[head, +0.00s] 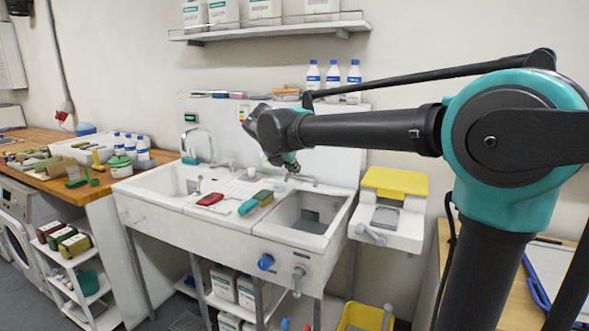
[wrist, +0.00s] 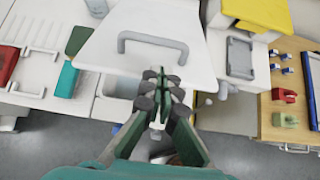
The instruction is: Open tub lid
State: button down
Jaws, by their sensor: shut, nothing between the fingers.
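The right-hand tub (head: 304,215) of the white sink unit shows its grey inside in the head view, so it is uncovered at the front. A white lid-like panel with a grey bar handle (wrist: 152,42) fills the upper middle of the wrist view; it looks raised at the back of this tub. Part of the tub shows under its near edge. My gripper (wrist: 161,76) is shut and empty, its tips overlapping that edge in the picture; contact cannot be told. In the head view my gripper (head: 288,163) is above the tub's back part.
A red item (head: 210,199) and a teal item (head: 248,207) lie left of the tub. A small white unit with a raised yellow lid (head: 395,182) stands close on the right. Bottles (head: 333,75) stand on the ledge behind.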

jog(key=x, duration=0.7)
dwell(0.3)
